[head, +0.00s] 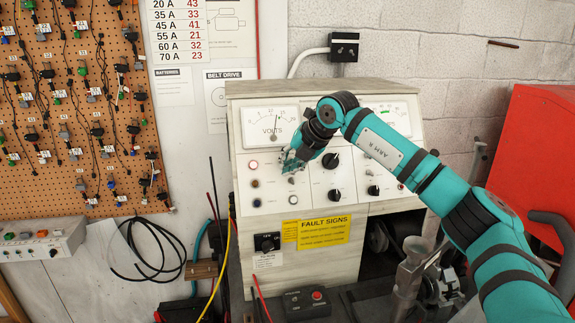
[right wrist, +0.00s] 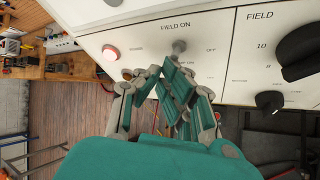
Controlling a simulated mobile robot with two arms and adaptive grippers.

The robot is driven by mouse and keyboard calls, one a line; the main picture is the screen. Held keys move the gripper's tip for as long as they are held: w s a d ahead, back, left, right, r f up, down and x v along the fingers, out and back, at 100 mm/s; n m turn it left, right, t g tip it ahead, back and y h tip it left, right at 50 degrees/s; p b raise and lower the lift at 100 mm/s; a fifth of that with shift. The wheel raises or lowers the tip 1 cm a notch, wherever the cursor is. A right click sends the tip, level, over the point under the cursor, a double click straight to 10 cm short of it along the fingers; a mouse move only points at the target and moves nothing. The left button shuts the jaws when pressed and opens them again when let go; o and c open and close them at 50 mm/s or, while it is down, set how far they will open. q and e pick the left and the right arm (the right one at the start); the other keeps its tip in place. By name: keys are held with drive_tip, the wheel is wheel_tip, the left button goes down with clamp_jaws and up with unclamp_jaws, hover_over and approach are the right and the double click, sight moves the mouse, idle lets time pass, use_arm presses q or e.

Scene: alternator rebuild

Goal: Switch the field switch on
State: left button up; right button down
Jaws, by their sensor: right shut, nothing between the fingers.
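The field switch (right wrist: 179,47) is a small metal toggle under the "FIELD ON" label, seen in the right wrist view. My right gripper (right wrist: 174,78) is shut and empty, its fingertips just below the toggle in that view. I cannot tell whether they touch it. In the head view my right gripper (head: 290,163) is at the left part of the test bench panel (head: 320,207) and hides the field switch there. A round lamp (right wrist: 110,53) left of the toggle looks reddish. My left gripper is not in view.
The panel carries a volts meter (head: 270,127), black knobs (head: 331,161) and a yellow "FAULT SIGNS" label (head: 324,231). A pegboard with cables (head: 75,110) hangs at the left. A red cabinet (head: 535,150) stands at the right. A small box with a red button (head: 307,301) is below the panel.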

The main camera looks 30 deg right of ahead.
drive_tip(key=shift+r, duration=0.1)
use_arm(q)
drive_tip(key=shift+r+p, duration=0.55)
drive_tip(key=shift+p, duration=0.05)
use_arm(e)
drive_tip(key=shift+r, duration=0.7)
drive_tip(key=shift+r, duration=0.1)
